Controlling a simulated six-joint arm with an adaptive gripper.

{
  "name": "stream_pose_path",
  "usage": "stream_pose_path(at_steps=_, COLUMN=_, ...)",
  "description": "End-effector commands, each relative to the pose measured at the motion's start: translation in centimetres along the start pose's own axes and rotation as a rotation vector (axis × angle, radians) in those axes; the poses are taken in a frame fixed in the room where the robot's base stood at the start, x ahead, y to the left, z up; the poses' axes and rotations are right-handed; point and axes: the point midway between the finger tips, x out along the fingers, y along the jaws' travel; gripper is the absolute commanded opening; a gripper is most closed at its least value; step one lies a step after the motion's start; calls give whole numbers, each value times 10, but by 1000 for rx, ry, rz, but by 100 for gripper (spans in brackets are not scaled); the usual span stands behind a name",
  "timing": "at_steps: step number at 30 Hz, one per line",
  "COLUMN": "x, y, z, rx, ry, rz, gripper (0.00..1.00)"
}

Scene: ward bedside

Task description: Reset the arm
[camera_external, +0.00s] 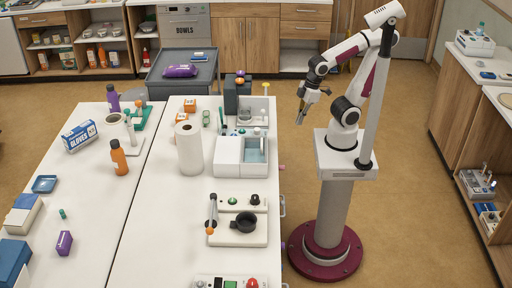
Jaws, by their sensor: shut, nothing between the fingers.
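My gripper (300,117) hangs at the end of my arm, to the right of the long white table. It points downward over the floor beside the table's right edge. Its fingers are small in this view, look closed together, and hold nothing. My arm is folded, with its upper link raised and the forearm reaching left from my pedestal. The gripper touches nothing that I can see.
The white table (150,235) carries a paper towel roll (190,150), a white bin unit (229,168), a device with a black cup (244,222), an orange bottle (119,158) and a gloves box (79,136). A grey cart (206,66) stands behind. Open floor (400,180) lies right of my base.

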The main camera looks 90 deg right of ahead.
Motion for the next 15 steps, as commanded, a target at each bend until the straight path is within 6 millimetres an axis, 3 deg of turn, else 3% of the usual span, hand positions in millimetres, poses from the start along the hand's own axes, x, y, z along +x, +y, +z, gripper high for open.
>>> stream_pose_path(at_steps=15, x=-52, y=64, z=9, rx=307, ry=217, rz=96, gripper=0)
